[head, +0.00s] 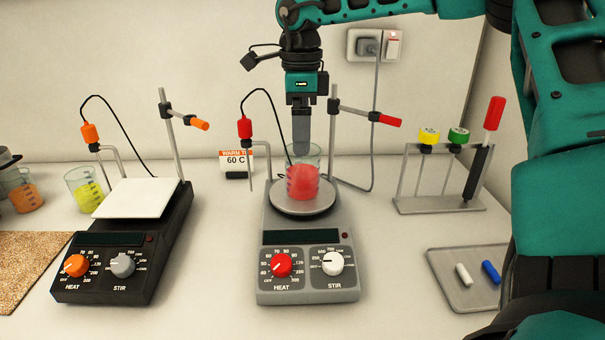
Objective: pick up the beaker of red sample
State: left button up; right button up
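The beaker of red sample (302,184) is clear glass and stands upright on the round plate (303,206) of the grey hotplate in the middle of the head view. My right gripper (302,148) comes down from above, its arm entering from the right. Its grey fingers point straight down and their tips reach the level of the beaker's rim. The fingers line up in this view, so I cannot tell whether they are apart or touch the glass. My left gripper is not in view.
A red probe clip (244,128) and a stand rod with a red-tipped clamp (386,120) flank the beaker. A black hotplate (120,240) stands left, with yellow (84,191) and orange (25,195) beakers. A rack (440,205) and a tray with stir bars (440,260) are right.

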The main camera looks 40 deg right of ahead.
aim_at(303, 171)
notch_tip(303, 171, down, 5)
jog(key=shift+s+f, duration=0.1)
jog(key=shift+c, duration=0.2)
jog(key=shift+d, duration=0.1)
jog(key=c, duration=1.2)
